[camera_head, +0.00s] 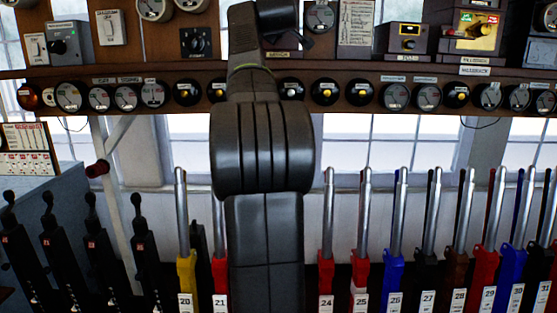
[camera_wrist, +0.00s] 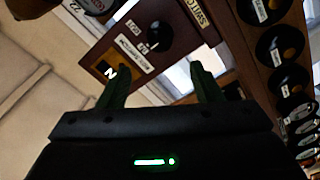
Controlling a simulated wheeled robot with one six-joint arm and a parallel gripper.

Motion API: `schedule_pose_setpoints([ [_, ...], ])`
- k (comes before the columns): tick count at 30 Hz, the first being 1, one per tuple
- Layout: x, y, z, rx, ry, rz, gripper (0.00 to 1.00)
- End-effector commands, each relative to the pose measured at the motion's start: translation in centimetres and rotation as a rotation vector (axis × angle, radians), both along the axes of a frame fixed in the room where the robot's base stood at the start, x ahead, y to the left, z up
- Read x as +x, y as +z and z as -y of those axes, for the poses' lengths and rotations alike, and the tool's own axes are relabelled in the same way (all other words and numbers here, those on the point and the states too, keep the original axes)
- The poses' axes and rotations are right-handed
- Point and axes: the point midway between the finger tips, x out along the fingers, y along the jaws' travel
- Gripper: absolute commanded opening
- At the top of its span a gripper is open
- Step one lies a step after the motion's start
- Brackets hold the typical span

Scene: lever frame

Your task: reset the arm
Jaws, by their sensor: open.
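My arm stands folded upright in the middle of the head view and hides part of the lever frame behind it. My gripper (camera_wrist: 155,92) shows in the wrist view with its two dark green fingers apart and nothing between them. Beyond the fingers is a wooden panel (camera_wrist: 128,40) with a black knob and labels. The panel seems apart from the fingers. In the head view the gripper itself cannot be made out clearly. Numbered levers stand in a row, among them yellow lever 20 (camera_head: 186,270), red lever 24 (camera_head: 326,270) and blue lever 26 (camera_head: 394,270).
A wooden shelf (camera_head: 370,74) with round dials and boxes runs across above the levers. Black levers (camera_head: 57,240) stand at the left beside a blue-grey cabinet (camera_head: 75,185). Windows (camera_head: 385,150) lie behind. More round instruments (camera_wrist: 280,45) are close at the right in the wrist view.

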Motion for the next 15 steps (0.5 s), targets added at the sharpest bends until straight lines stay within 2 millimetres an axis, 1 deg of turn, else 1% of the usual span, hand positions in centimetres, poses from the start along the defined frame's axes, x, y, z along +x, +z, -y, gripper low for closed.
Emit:
schedule_pose_setpoints([
  [1,-1.0,-0.2,0.0,0.0,0.0,0.002,0.59],
  [4,-2.6,-0.2,0.0,0.0,0.0,0.001,0.59],
  [6,-1.1,0.2,0.0,-0.001,-0.001,-0.004,0.59],
  [15,3.8,0.3,0.0,-0.001,-0.001,-0.003,0.59],
])
